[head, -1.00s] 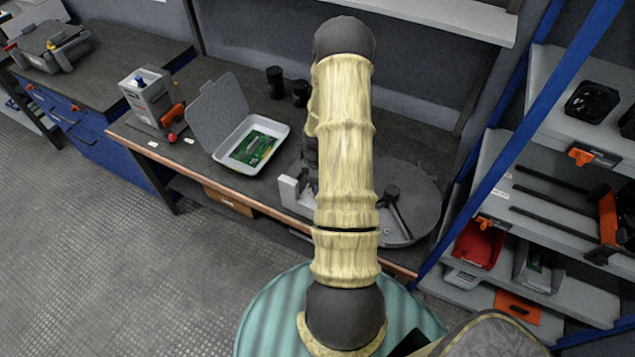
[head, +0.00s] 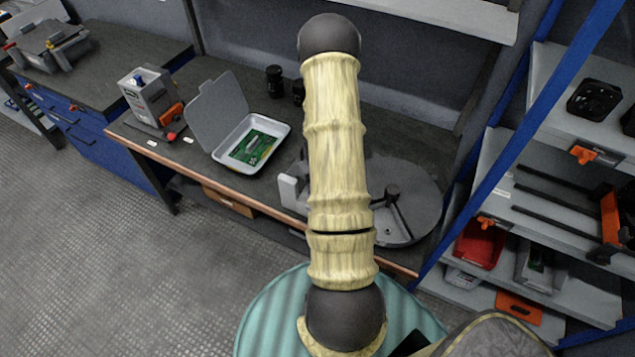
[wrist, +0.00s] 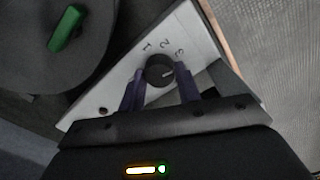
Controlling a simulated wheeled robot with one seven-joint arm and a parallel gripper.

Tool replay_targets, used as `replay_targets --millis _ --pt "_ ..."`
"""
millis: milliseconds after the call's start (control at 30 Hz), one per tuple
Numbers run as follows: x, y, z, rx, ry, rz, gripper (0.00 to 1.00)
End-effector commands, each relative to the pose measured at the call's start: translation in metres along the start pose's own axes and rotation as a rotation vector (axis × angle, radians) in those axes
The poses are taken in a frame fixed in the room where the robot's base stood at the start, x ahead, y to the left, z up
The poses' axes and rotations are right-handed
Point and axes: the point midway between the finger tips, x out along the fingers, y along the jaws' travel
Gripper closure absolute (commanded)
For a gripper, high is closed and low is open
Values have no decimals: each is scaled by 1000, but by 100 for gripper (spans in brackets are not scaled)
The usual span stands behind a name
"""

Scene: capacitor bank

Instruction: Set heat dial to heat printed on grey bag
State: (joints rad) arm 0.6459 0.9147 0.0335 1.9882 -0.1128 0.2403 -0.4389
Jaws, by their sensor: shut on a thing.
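In the wrist view, a round black dial (wrist: 157,66) sits on a white panel (wrist: 105,88) printed with 1, 2 and 3. Its white pointer mark points right, toward the side of the 3 and a little below it. My gripper (wrist: 160,73) has its two purple fingers on either side of the dial, shut on it. In the head view, the white panel's block (head: 290,190) shows at the bench's front edge, partly behind my arm; the dial and gripper are hidden there. I cannot make out a grey bag with a printed heat.
A dark round disc (head: 418,195) lies right of the block; the wrist view shows a green handle (wrist: 67,28) on a dark disc. Left on the bench are an open grey case (head: 283,130) with a green board and a grey box (head: 146,92). Shelves stand right.

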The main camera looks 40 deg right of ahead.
Motion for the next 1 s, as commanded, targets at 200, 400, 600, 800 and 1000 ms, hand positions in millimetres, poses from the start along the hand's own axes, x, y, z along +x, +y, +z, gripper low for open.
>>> replay_targets --millis 200,400,600,800,1000 --pt "0 1 -1 201 3 2 89" --pt "-1 1 -1 351 4 1 89" --pt "-1 1 -1 448 3 1 89" --pt "-1 1 -1 488 3 0 89" --pt "-1 0 -1 491 4 1 89"
